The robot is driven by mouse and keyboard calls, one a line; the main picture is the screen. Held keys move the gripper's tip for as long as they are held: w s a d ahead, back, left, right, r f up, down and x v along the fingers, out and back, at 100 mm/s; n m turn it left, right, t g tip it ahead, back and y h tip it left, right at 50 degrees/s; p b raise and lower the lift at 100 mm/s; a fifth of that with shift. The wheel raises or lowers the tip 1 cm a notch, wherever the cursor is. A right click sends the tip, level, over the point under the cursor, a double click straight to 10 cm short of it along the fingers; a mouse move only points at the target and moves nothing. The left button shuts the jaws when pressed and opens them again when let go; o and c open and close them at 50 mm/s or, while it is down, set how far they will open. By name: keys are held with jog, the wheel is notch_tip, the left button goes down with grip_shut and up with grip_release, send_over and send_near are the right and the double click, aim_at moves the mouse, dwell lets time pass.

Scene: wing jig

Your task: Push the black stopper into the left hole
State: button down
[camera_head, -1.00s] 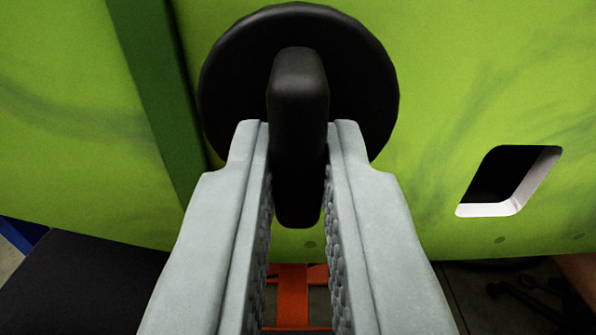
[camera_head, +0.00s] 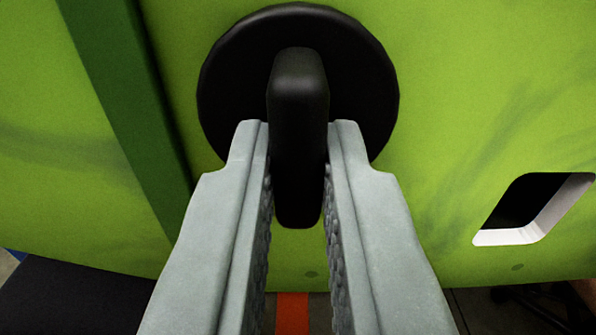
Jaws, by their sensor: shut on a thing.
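The black stopper (camera_head: 365,85) is a round disc with an upright grip bar on its near side. My gripper (camera_head: 298,150) is shut on that bar, one finger on each side. The disc is in front of the green wing panel (camera_head: 470,80) and hides the part of the panel behind it. I cannot tell whether the disc touches the panel. One hole (camera_head: 522,208), a rounded slanted opening with a white inner edge, shows at the lower right. No other hole shows; one may be hidden behind the disc.
A dark green strip (camera_head: 125,100) runs down the panel left of the stopper. Below the panel are a dark surface (camera_head: 70,300) at the lower left and an orange bar (camera_head: 292,313) in the middle. The panel between stopper and hole is clear.

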jog(key=shift+w, duration=0.25)
jog(key=c, duration=1.4)
grip_release()
jog(key=shift+o, duration=0.2)
jog(key=s, duration=1.7)
jog(key=shift+s, duration=0.2)
